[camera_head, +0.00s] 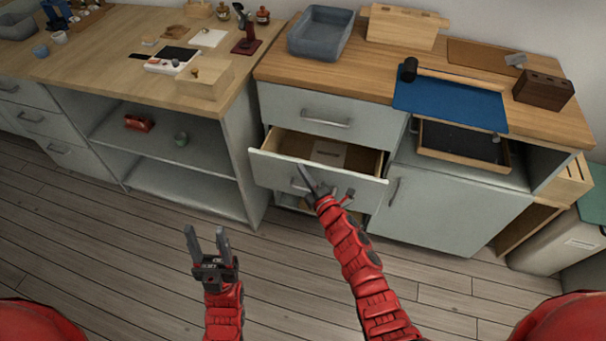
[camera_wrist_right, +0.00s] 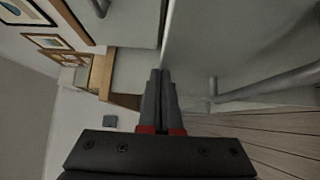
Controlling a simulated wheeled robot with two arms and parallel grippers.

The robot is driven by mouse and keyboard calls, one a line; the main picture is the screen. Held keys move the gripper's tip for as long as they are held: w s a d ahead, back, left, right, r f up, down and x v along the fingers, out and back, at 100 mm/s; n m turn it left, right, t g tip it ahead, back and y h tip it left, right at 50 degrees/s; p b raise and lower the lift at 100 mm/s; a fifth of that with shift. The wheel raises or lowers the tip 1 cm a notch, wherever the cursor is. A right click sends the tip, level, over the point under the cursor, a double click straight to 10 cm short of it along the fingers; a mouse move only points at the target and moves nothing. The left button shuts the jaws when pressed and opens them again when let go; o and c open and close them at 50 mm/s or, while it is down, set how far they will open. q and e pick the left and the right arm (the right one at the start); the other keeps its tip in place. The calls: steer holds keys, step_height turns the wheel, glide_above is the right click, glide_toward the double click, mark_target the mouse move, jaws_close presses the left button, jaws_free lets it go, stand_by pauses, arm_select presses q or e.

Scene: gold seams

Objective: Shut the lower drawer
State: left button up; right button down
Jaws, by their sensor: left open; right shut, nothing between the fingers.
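My left gripper (camera_head: 205,232) is open and empty above the floor, left of the drawer.
A closed upper drawer (camera_head: 300,105) sits above the open one. A closed cabinet door (camera_head: 450,208) is to its right, below a dark tray (camera_head: 462,143). Open shelves (camera_head: 160,150) stand to the left. The wooden floor (camera_head: 110,240) in front is clear.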

steer(key=w+d+b, duration=0.2)
steer(key=w+b, duration=0.1)
steer(key=w, duration=0.5)
steer(key=shift+w+d, duration=0.2)
steer(key=shift+d, duration=0.15)
steer(key=shift+s, duration=0.1)
